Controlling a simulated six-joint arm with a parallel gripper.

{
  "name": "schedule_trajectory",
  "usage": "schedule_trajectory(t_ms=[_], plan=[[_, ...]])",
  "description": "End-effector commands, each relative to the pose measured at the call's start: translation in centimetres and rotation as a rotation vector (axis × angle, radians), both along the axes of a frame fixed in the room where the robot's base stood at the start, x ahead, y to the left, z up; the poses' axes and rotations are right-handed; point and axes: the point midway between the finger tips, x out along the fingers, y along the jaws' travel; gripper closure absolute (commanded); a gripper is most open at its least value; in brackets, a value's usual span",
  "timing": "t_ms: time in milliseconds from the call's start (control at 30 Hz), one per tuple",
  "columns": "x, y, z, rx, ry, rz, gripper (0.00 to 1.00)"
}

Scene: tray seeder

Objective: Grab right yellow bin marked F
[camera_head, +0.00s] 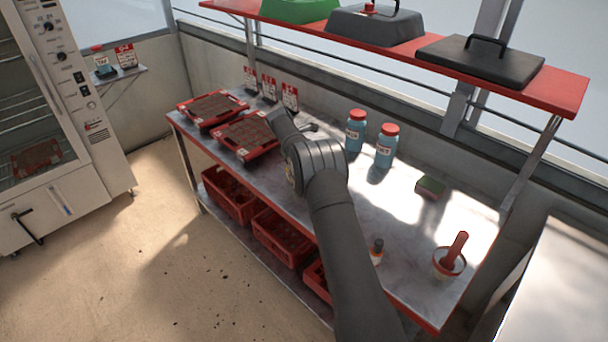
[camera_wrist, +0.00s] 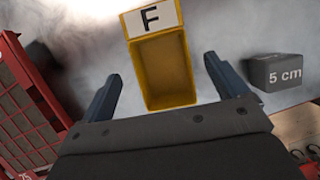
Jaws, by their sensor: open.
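The yellow bin (camera_wrist: 163,70) marked with a black F on a white label shows in the wrist view, upper middle. It is an open-topped box, empty as far as I can see. My gripper (camera_wrist: 161,70) is open, with one dark finger on each side of the bin's lower part in the picture. Clear gaps show between the fingers and the bin walls; I cannot tell the height between them. In the head view my arm reaches over the bench and I cannot make out the bin.
A grey block marked 5 cm (camera_wrist: 278,74) sits right of the bin. A red seed tray (camera_wrist: 22,100) is at left. On the bench (camera_head: 400,215) stand two red trays, two blue bottles (camera_head: 386,148) and a pot (camera_head: 449,264). A red shelf (camera_head: 560,92) hangs above.

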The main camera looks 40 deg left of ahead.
Motion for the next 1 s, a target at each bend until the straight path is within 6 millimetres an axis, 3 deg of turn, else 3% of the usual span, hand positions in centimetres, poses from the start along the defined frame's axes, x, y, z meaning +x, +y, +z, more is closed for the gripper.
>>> schedule_trajectory(t_ms=[233,500,767,1000], plan=[[1.4,-0.5,-3.5,-0.001,0.001,-0.002,0.09],[1.6,-0.5,-4.0,0.000,0.000,0.000,0.09],[1.6,-0.5,-4.0,0.000,0.000,0.000,0.60],[1.6,-0.5,-3.9,0.000,0.000,0.000,0.61]])
